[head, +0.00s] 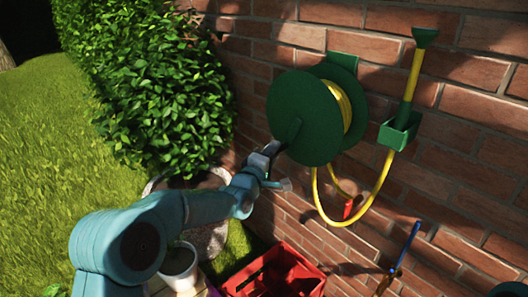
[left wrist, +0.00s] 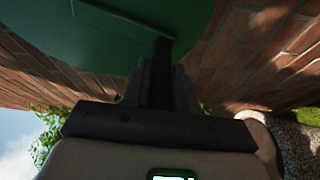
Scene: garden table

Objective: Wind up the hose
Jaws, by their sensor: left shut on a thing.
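The green hose reel (head: 295,115) is mounted on the brick wall, with yellow hose (head: 342,100) wound behind its front disc. A slack loop of hose (head: 345,222) hangs below the reel and rises to a green wall holder (head: 399,130). Above the holder, the hose end carries a green nozzle (head: 425,37). My left gripper (head: 272,152) is at the lower left of the disc, shut on the reel's dark crank handle (left wrist: 162,45). The fingers hide most of the handle. My right gripper is not in view.
A leafy bush (head: 150,80) stands left of the reel. Below are a red crate (head: 305,268), a white pot (head: 179,268) and a large stone-like planter (head: 210,240). A blue-handled tool (head: 408,243) and a small red item (head: 348,208) are by the wall.

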